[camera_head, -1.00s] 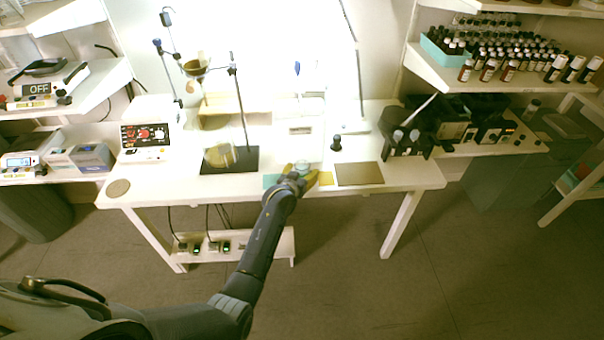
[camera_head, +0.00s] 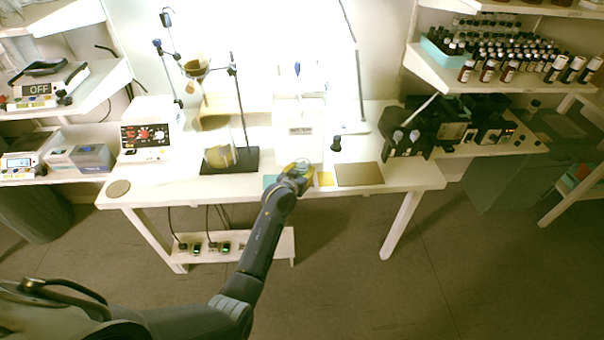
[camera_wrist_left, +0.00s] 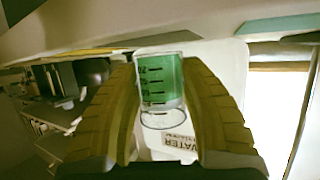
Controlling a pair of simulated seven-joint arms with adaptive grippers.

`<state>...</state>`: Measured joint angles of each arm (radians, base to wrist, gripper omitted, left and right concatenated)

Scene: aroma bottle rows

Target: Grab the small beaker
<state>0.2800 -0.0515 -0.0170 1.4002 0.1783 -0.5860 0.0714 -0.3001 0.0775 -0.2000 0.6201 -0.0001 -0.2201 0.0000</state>
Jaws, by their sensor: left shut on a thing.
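The small beaker (camera_wrist_left: 160,82) is clear glass with black graduation marks and looks green inside in the left wrist view. My left gripper (camera_wrist_left: 165,90) has its two yellow ribbed fingers on either side of it and is shut on it. In the head view the left gripper (camera_head: 301,172) is over the front part of the white table (camera_head: 150,186), and the beaker is small and mostly covered by the fingers there. My right gripper is not in view.
A stand with glassware (camera_head: 238,105) and a dark base is left of the gripper. A brown mat (camera_head: 359,174) and a dark stopper-like object (camera_head: 336,144) are to its right. A white container labelled WATER (camera_wrist_left: 180,143) shows behind the beaker in the left wrist view.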

